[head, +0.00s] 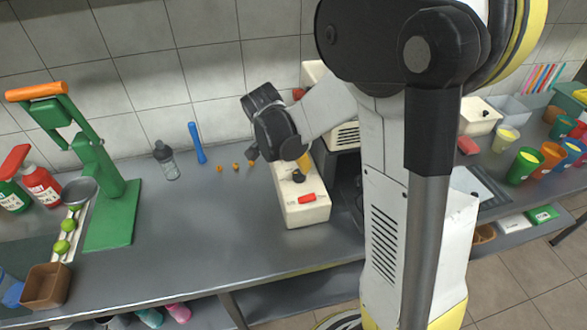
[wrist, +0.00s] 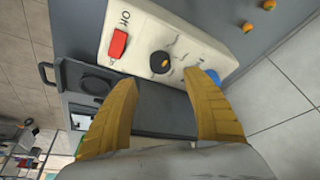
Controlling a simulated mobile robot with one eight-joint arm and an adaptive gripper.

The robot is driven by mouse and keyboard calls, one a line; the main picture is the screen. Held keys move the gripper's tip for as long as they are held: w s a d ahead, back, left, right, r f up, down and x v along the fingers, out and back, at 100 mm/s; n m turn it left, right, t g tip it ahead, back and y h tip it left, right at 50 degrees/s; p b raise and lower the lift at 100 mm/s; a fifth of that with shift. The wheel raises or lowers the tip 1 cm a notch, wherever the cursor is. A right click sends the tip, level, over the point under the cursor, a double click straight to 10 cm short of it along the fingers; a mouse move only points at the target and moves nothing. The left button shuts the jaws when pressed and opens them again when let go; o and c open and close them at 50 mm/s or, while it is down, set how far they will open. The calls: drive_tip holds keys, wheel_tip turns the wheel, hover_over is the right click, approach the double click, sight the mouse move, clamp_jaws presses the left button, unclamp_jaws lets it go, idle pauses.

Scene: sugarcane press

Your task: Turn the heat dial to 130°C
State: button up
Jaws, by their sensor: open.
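The heat dial is a round black knob (wrist: 160,62) with an orange mark, set on a cream control panel (wrist: 143,22). Thin scale marks surround the knob, but their numbers are too small to read. In the head view the dark knob (head: 298,177) shows on the cream box (head: 303,216), just below my gripper. My gripper (wrist: 159,80) is open, with two yellow fingers apart and nothing between them. In the wrist view the knob appears just beyond the gap between the fingertips. I cannot tell whether they touch it.
A red switch (wrist: 118,44) marked ON sits beside the dial. A blue part (wrist: 212,76) is partly hidden behind a finger. A green press (head: 105,190), a grey bottle (head: 165,160) and a blue tube (head: 197,143) stand left. The counter (head: 190,225) between is mostly clear.

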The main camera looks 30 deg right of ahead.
sight(299, 173)
drive_tip(key=b+x, duration=0.2)
drive_tip(key=x, duration=0.6)
drive_tip(key=shift+f+b, duration=0.3)
drive_tip(key=shift+c, duration=0.2)
drive_tip(key=c, duration=1.1)
